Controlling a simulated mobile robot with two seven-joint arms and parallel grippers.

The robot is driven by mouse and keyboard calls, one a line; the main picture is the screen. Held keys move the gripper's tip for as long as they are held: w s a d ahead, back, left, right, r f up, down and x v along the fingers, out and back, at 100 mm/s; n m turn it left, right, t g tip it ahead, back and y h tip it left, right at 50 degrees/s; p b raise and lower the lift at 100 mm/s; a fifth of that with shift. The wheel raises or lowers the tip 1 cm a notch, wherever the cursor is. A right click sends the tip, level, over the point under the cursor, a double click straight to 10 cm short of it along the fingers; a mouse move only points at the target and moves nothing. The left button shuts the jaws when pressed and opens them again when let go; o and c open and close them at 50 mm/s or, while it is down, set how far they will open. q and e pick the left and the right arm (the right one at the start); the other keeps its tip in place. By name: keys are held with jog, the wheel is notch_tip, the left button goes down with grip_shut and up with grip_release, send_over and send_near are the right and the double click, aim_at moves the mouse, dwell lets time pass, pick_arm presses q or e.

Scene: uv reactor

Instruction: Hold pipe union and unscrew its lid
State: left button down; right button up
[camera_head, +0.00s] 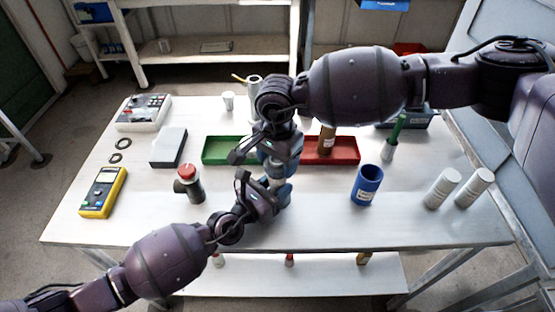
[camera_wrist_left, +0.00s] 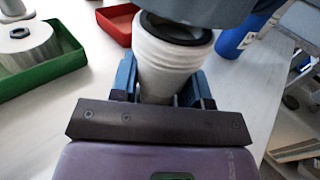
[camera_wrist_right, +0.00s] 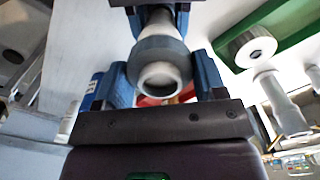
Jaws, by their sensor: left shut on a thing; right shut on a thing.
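The pipe union (camera_head: 276,172) stands between my two grippers above the middle of the table. Its white ribbed body (camera_wrist_left: 168,62), with a dark ring at the top, is between the blue fingers of my left gripper (camera_wrist_left: 163,88), which is shut on it. My left gripper (camera_head: 268,196) comes from the lower left in the head view. My right gripper (camera_head: 274,150) is above it, shut on the grey-blue lid (camera_wrist_right: 150,52); the right wrist view shows its fingers (camera_wrist_right: 158,80) on both sides. I cannot tell whether lid and body still touch.
Behind are a green tray (camera_head: 217,150) and a red tray (camera_head: 345,150). A blue cup (camera_head: 367,185) and white cylinders (camera_head: 441,188) stand right. A red-capped pipe fitting (camera_head: 188,183), grey box (camera_head: 169,147) and yellow multimeter (camera_head: 103,192) are left. The front table strip is clear.

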jog(key=shift+r, duration=2.05)
pick_arm(q)
jog(key=c, duration=0.5)
grip_release()
